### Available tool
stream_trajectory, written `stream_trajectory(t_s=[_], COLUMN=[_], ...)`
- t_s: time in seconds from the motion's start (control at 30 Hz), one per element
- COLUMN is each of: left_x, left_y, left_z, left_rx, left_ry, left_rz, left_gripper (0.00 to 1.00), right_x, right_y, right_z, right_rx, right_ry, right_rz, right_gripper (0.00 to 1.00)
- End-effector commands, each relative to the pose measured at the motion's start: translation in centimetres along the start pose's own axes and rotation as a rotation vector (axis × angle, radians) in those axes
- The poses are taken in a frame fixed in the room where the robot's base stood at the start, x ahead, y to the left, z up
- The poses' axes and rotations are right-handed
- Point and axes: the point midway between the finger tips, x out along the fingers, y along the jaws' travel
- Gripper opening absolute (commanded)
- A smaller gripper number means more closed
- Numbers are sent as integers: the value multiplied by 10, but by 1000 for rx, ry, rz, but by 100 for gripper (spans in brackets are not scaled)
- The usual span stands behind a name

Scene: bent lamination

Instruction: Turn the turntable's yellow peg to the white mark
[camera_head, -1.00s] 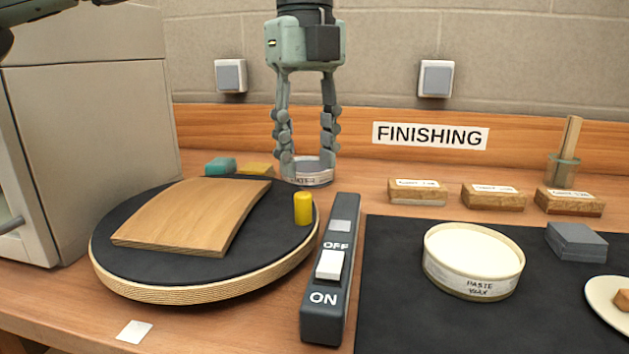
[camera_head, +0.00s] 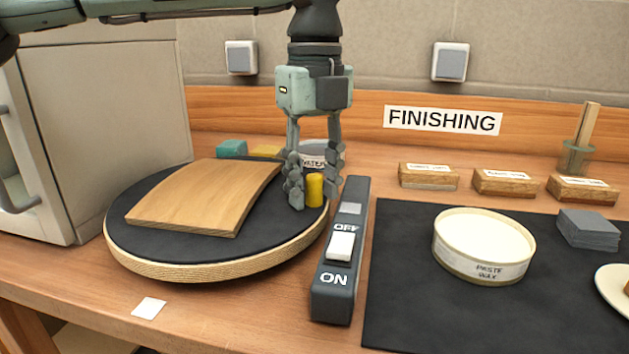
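The round turntable (camera_head: 150,258) has a black top and a pale wooden rim. A curved wooden panel (camera_head: 205,195) lies on it. The yellow peg (camera_head: 315,191) stands upright near its right edge. The white mark (camera_head: 148,308) is a small square on the bench in front of the turntable, at the lower left. My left gripper (camera_head: 316,192) points down at the peg, one finger on each side. It looks open; I cannot tell whether a finger touches the peg. My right gripper is not in view.
A dark switch box (camera_head: 333,296) with OFF and ON stands close to the turntable's right. A grey cabinet (camera_head: 110,110) stands at the left. A paste wax tin (camera_head: 484,246) sits on a black mat (camera_head: 410,310). Labelled wooden blocks (camera_head: 505,183) lie behind.

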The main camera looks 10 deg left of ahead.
Motion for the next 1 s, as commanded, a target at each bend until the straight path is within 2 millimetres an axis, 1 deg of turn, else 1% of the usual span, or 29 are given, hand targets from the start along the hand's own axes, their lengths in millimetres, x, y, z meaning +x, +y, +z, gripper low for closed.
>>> stream_trajectory(t_s=[0.03,0.2,0.27,0.77,1.0], left_x=[0,0,0,0,0], left_y=[0,0,0,0,-2], left_z=[0,0,0,0,-1], left_rx=[0,0,0,13,71], left_ry=[0,0,0,1,2], left_rz=[0,0,0,0,-1], left_gripper=[27,6,0,0,0], right_x=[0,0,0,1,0], right_y=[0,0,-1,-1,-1], right_z=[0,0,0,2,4], right_rx=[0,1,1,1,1], right_ry=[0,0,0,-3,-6], right_rz=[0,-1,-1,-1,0], right_gripper=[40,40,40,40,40])
